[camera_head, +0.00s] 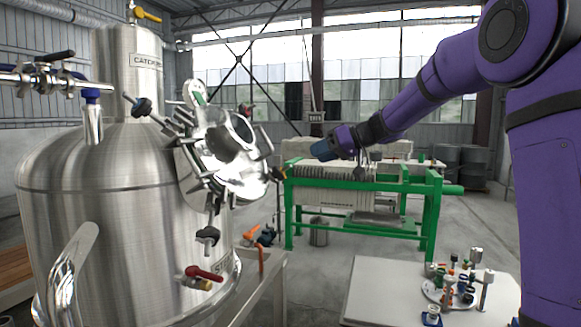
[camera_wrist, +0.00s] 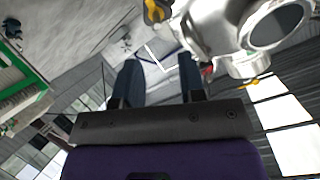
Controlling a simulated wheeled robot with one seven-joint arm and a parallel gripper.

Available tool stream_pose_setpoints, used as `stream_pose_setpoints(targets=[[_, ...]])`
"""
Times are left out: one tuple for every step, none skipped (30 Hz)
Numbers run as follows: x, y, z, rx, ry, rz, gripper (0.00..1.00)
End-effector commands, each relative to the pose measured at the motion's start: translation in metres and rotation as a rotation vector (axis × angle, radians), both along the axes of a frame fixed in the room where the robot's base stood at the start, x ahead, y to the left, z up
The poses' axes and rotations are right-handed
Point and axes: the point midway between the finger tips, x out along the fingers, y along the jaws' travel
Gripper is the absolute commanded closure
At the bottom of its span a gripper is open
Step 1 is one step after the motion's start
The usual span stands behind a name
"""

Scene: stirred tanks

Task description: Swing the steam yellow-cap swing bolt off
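A green-framed filter press (camera_head: 360,205) stands behind my gripper. A white table (camera_head: 385,295) with small fittings is at the lower right. A red-handled valve (camera_head: 203,273) and a black knob (camera_head: 207,236) are below the cover. The air between cap and gripper is clear.

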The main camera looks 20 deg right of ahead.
Motion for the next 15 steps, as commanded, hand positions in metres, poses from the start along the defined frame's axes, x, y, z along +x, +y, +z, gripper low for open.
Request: stream_pose_setpoints(targets=[[-0.003,-0.002,-0.001,-0.011,-0.036,-0.002,0.63],[-0.004,-0.003,-0.001,-0.02,-0.056,-0.002,0.63],[-0.006,-0.004,-0.001,-0.028,-0.08,-0.003,0.63],[-0.006,-0.005,-0.001,-0.034,-0.095,-0.004,0.63],[-0.007,-0.005,-0.002,-0.039,-0.105,-0.003,0.63],[-0.007,-0.005,-0.002,-0.042,-0.115,-0.004,0.63],[-0.007,-0.005,-0.003,-0.044,-0.12,-0.004,0.63],[-0.006,-0.004,-0.003,-0.045,-0.124,-0.004,0.63],[-0.005,-0.002,-0.004,-0.046,-0.125,-0.003,0.63],[-0.003,-0.001,-0.005,-0.047,-0.125,-0.003,0.63],[-0.001,0.002,-0.006,-0.046,-0.125,-0.003,0.63],[0.002,0.005,-0.009,-0.047,-0.124,-0.003,0.63],[0.005,0.008,-0.01,-0.045,-0.123,-0.002,0.63],[0.008,0.012,-0.012,-0.046,-0.123,-0.002,0.63],[0.012,0.017,-0.014,-0.046,-0.123,-0.002,0.63]])
